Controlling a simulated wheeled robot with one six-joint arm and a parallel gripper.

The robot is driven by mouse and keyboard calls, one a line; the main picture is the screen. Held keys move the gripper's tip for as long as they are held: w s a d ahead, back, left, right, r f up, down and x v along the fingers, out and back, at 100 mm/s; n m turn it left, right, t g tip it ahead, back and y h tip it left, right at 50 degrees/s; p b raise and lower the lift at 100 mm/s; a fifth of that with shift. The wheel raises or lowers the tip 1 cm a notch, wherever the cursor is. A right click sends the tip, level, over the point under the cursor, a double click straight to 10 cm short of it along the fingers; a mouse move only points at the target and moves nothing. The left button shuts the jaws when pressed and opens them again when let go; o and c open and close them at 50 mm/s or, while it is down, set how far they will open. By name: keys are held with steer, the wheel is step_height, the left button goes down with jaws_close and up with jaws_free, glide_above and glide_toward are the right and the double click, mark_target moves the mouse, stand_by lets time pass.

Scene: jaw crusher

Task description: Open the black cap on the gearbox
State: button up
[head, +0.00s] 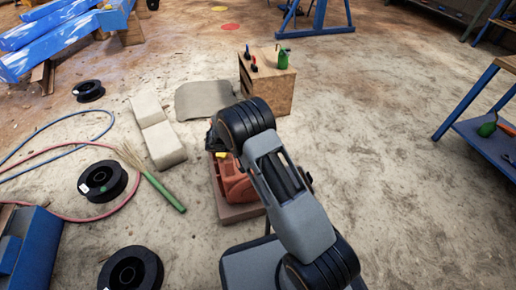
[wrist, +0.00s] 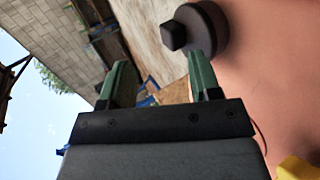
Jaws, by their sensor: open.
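The gearbox is a red-orange casting (head: 236,184) low on a brown base, partly hidden behind my arm in the head view. Its smooth side (wrist: 275,85) fills the right of the wrist view. The black cap (wrist: 208,28) sticks out of that side near the top, with a round flange and a smaller faceted knob. My gripper (wrist: 160,60) is open, its two green fingers apart with nothing between them. The right fingertip appears just below the cap's knob in the picture; I cannot tell whether they touch. The cap and my fingers are hidden in the head view.
A yellow part (wrist: 297,168) shows on the gearbox at lower right. A wooden box (head: 267,84) with small tools and a green can stands behind. Pale blocks (head: 158,133), black spools (head: 102,181) and hoses lie left. The floor to the right is clear up to a blue bench (head: 485,140).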

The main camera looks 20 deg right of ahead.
steer(key=p+v, duration=0.4)
steer(key=v, duration=0.9)
steer(key=shift+a+r, duration=0.2)
steer(key=shift+a, duration=0.1)
steer(key=s+d+r+y+p, duration=0.25)
steer(key=r+p, duration=0.35)
steer(key=r, duration=0.5)
steer(key=s+d+r+y+p, duration=0.2)
steer(key=s+r+p, duration=0.1)
steer(key=r+p, duration=0.55)
steer(key=s+d+r+y+p, duration=0.2)
steer(key=s+d+r+p, duration=0.15)
steer(key=r, duration=0.85)
steer(key=s+r+t+y+p, duration=0.2)
steer(key=s+r+y+p, duration=0.1)
steer(key=s+r+p, duration=0.4)
steer(key=s+d+r+t+y+p, duration=0.1)
steer(key=s+r+y+p, duration=0.2)
steer(key=s+r+p, duration=0.4)
step_height(320, 180, up, 8)
steer(key=p, duration=0.3)
steer(key=shift+d+t+p, duration=0.35)
steer(key=shift+t+p, duration=0.05)
steer(key=shift+c, duration=0.3)
